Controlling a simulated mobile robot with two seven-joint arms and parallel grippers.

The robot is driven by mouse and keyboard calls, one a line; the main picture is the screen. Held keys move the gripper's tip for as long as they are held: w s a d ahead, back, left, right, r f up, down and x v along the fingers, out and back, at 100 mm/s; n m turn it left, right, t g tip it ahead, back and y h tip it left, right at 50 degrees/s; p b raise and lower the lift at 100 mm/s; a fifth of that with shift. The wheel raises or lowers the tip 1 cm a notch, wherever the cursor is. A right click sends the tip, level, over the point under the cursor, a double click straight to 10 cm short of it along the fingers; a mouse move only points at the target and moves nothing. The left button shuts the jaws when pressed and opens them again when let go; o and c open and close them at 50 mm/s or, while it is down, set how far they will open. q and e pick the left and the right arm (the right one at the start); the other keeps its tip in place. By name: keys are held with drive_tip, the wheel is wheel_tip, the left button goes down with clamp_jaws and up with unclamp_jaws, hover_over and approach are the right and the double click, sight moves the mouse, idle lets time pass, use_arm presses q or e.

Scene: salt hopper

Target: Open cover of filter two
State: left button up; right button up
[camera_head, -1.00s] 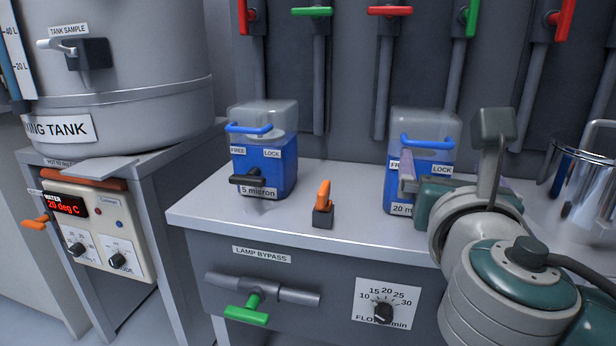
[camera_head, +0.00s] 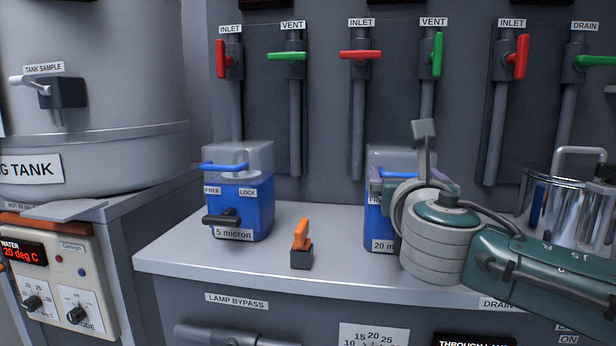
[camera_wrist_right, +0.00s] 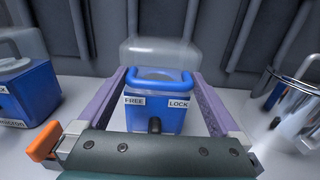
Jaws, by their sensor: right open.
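The second blue filter box (camera_head: 379,228), labelled 20 m-, stands on the bench, with a clear cover (camera_head: 392,157) on top. Its right side is hidden by my right arm. In the right wrist view the box (camera_wrist_right: 153,119) has FREE and LOCK labels, a blue handle (camera_wrist_right: 158,77) across its top front and a clear cover (camera_wrist_right: 157,54), which looks closed. My right gripper (camera_wrist_right: 158,75) is open, one purple finger on each side of the blue handle. I cannot tell whether the fingers touch it. In the head view, the right gripper (camera_head: 384,182) is at the box's front. My left gripper is not in view.
The 5 micron filter box (camera_head: 238,205) stands to the left, with an orange-handled valve (camera_head: 301,245) between the boxes. A shiny metal vessel (camera_head: 570,205) stands at the right. Red and green valve handles line the back wall. The bench front left is clear.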

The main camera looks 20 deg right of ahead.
clamp_jaws()
idle(0.8)
